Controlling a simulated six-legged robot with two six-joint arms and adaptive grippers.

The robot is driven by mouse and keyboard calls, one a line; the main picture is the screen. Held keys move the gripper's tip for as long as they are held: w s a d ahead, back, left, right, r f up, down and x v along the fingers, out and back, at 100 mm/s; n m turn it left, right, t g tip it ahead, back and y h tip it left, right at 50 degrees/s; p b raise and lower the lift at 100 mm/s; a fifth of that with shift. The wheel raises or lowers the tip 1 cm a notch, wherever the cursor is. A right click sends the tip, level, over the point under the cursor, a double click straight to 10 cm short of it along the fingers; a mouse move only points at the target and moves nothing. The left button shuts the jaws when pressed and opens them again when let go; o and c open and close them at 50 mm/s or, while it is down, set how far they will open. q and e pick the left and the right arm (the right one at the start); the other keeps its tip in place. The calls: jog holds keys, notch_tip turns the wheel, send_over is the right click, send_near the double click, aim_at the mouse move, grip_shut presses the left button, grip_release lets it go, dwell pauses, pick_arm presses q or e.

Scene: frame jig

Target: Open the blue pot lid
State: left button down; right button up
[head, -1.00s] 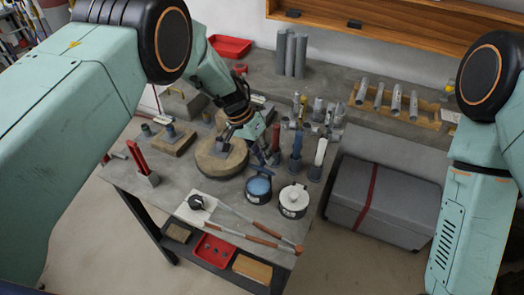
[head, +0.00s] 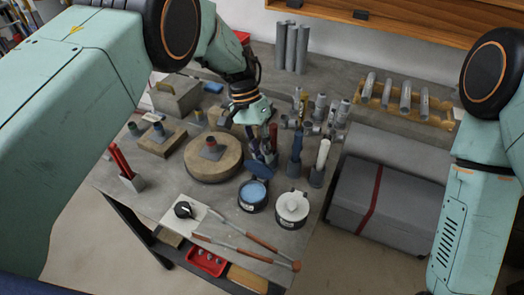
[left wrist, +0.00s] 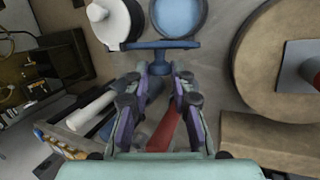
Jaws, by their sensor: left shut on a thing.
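The blue pot (head: 252,204) stands on the bench, its round blue inside showing; the left wrist view shows it at the top edge (left wrist: 178,18). The blue pot lid (head: 259,168) is tilted up on the far side of the pot's rim. In the left wrist view the lid (left wrist: 184,44) shows nearly edge-on, beside the pot's opening. My left gripper (head: 264,156) is just behind the lid. In the wrist view its fingertips (left wrist: 161,72) are shut on the lid's knob, which they partly hide. My right gripper is out of view.
A white-lidded pot (head: 292,208) stands close to the right of the blue pot. A round wooden block (head: 212,171) is to the left. Upright blue (head: 296,150) and white-handled tools (head: 322,155) stand to the right. A long-handled tool (head: 250,238) lies in front.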

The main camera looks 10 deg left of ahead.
pick_arm(q)
jog(key=shift+w, duration=0.25)
dwell(0.5)
jog(key=c, duration=1.2)
grip_release()
jog(key=shift+s, duration=0.1)
jog(key=shift+o, duration=0.2)
jog(key=v, duration=1.2)
jog(key=shift+w+d, duration=0.2)
jog(key=shift+f, duration=0.1)
